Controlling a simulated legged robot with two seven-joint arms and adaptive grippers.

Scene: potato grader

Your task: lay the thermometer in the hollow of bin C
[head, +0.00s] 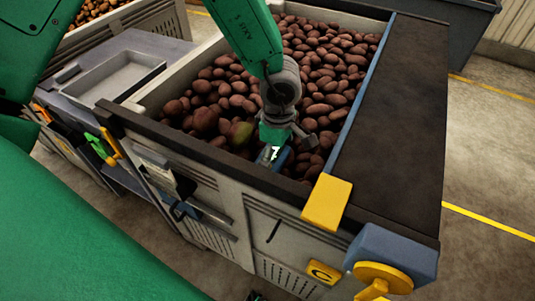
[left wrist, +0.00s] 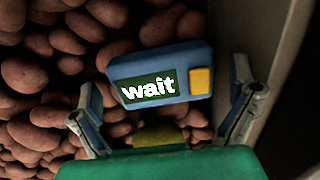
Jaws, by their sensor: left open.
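The thermometer (left wrist: 195,57) is a blue block with a yellow button and a dark screen reading "wait". It lies among the potatoes in bin C (head: 285,235), near the bin's front wall; a sliver of its lit screen shows in the head view (head: 273,154). My left gripper (head: 279,151) points down just over it. In the left wrist view, the open fingers (left wrist: 166,108) stand apart with the thermometer beyond and between them, and no grip on it shows. Whether a fingertip touches it, I cannot tell. My right gripper is not in view.
Brown potatoes (head: 320,60) fill the bin, with a greenish one (head: 240,133) left of the gripper. A yellow bracket (head: 327,202) sits on the front rim beside a dark flat top (head: 400,100). A grey tray (head: 115,78) stands on a table at left.

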